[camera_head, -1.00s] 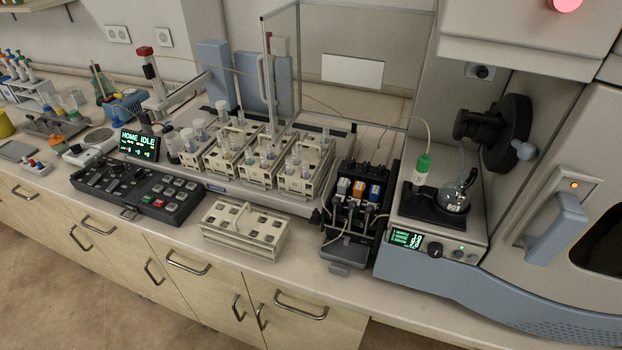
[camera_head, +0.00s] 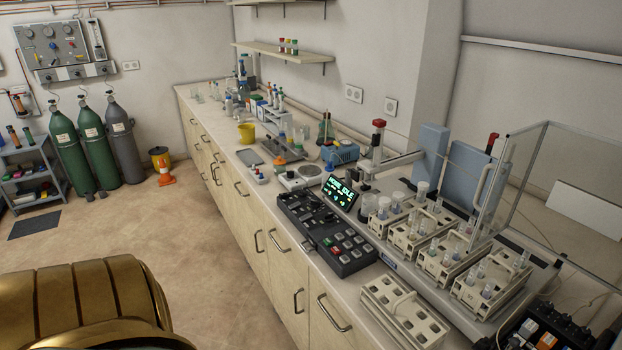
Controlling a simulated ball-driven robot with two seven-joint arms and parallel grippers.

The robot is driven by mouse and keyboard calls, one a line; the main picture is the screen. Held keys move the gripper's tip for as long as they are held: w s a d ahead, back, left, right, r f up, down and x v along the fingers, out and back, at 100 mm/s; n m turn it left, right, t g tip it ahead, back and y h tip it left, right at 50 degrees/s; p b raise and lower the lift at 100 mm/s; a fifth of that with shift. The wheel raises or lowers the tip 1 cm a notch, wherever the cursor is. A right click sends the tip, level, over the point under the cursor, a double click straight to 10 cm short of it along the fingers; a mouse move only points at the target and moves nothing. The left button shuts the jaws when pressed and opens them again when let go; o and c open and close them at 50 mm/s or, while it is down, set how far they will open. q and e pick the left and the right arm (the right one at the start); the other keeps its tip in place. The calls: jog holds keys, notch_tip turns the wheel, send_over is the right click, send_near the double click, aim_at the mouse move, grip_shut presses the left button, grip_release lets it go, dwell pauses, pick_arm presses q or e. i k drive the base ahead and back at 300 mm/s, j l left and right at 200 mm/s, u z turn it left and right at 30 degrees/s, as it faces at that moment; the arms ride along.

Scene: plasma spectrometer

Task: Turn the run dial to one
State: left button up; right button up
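The black control panel (camera_head: 325,232) lies on the bench at the centre of the head view. Its near end has several grey keys, one red and one green. Its far end carries small dark controls, too small to tell whether one is the run dial. A small display (camera_head: 339,193) stands behind the panel and reads "HOME IDLE" in green. No dial numbers can be read. Neither of my grippers is in view.
An empty-looking cream rack (camera_head: 404,312) sits at the bench's front edge, right of the panel. Tube racks (camera_head: 472,288) stand behind it by a clear screen. Gas cylinders (camera_head: 92,140) and an orange cone (camera_head: 166,175) stand far left. The floor before the bench is open.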

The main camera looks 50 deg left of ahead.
aim_at(328, 218)
jog(key=u, duration=1.5)
